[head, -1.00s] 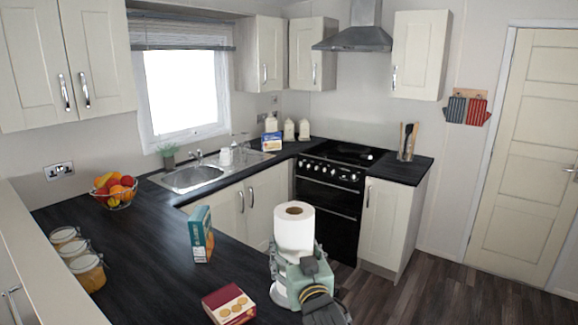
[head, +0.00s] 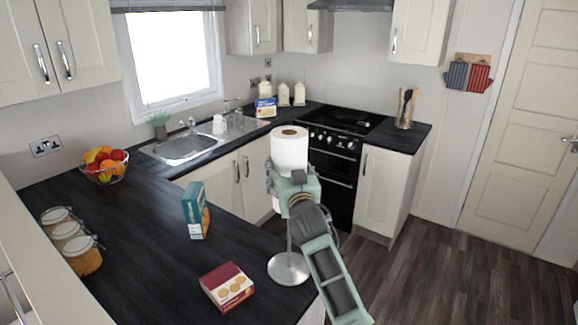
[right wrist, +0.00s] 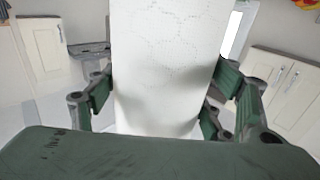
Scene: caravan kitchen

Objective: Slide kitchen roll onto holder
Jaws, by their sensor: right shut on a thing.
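The white kitchen roll (head: 290,150) is upright, with its brown core showing on top. My right gripper (head: 292,180) is shut around its side; the right wrist view shows the roll (right wrist: 165,70) between the green fingers. The holder (head: 288,268) has a round metal base near the right edge of the dark worktop. A short stretch of its thin rod shows below the roll, and the roll is well above the base. I cannot tell whether the rod's top is inside the core, as roll and gripper hide it. My left gripper is not in view.
A red biscuit box (head: 227,287) lies left of the holder base. A teal box (head: 196,211) stands farther back. Several jars (head: 72,240) and a fruit bowl (head: 104,165) are at the left. The worktop between them is clear.

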